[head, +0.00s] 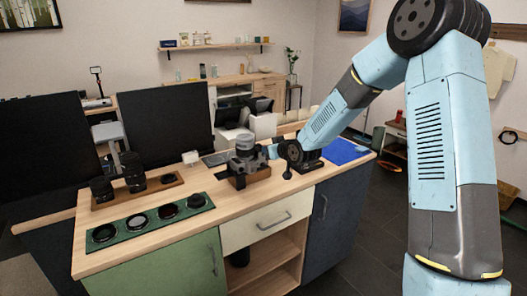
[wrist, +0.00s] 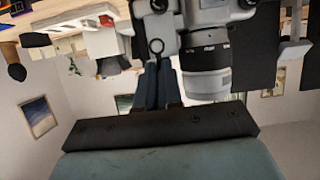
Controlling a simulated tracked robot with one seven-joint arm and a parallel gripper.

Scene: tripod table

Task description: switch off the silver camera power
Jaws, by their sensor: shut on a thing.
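The silver camera (head: 245,143) stands on a small brown wooden stand (head: 249,178) near the far side of the table (head: 206,226). In the wrist view the silver camera (wrist: 208,14) fills the top middle, with its dark-banded lens (wrist: 207,68) close by. My gripper (head: 268,151) reaches in from the right at the camera's side. In the wrist view my gripper's dark fingers (wrist: 160,82) are close together and shut at the camera. The exact part between the fingertips is hard to make out, and the power switch cannot be told.
A green tray (head: 104,246) with several round lens items lies at the front left. A brown tray (head: 118,201) with dark lenses stands behind it. A blue mat (head: 343,152) lies to the right. Dark screens (head: 170,118) stand behind the table.

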